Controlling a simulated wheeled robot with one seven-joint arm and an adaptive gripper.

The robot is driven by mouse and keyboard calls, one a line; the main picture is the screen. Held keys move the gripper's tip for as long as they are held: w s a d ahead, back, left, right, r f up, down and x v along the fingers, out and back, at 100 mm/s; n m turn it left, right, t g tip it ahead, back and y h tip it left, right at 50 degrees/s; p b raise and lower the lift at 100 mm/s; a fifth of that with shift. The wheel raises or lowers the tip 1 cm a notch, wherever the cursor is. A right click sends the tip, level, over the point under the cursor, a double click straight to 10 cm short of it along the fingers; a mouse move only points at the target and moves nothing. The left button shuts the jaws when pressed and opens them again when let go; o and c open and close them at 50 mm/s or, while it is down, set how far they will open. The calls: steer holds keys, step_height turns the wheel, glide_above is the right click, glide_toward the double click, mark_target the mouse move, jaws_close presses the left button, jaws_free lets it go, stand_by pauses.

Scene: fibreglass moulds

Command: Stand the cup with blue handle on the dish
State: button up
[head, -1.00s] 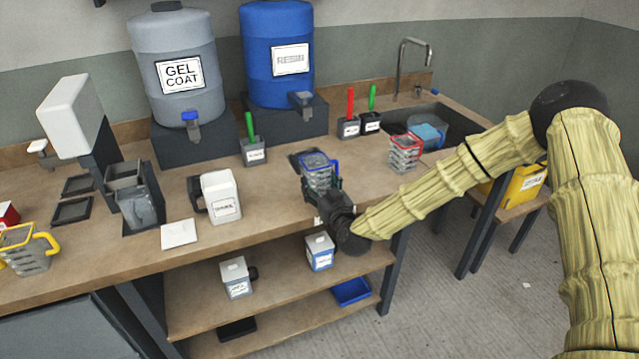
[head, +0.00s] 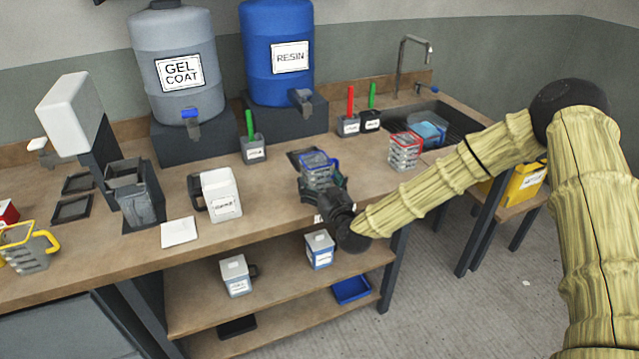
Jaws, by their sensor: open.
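The cup with blue handle (head: 316,168) is a clear ribbed cup with a blue rim, standing upright on the bench in front of the blue resin drum. A dark flat dish (head: 296,155) shows at its back left edge. The cup seems to stand on this dish, but the cup and my gripper hide most of it, so I cannot tell whether it is fully on. My gripper (head: 322,189) is open at the near side of the cup, its fingers low around it. Contact between fingers and cup is hidden.
A white jug (head: 220,195) stands to the left and a red-rimmed cup (head: 404,151) to the right. Behind are the resin drum (head: 279,50) and a pot with a green handle (head: 253,148). Two more dark dishes (head: 72,209) lie at the left.

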steer(key=b+v, duration=0.2)
steer(key=v, duration=1)
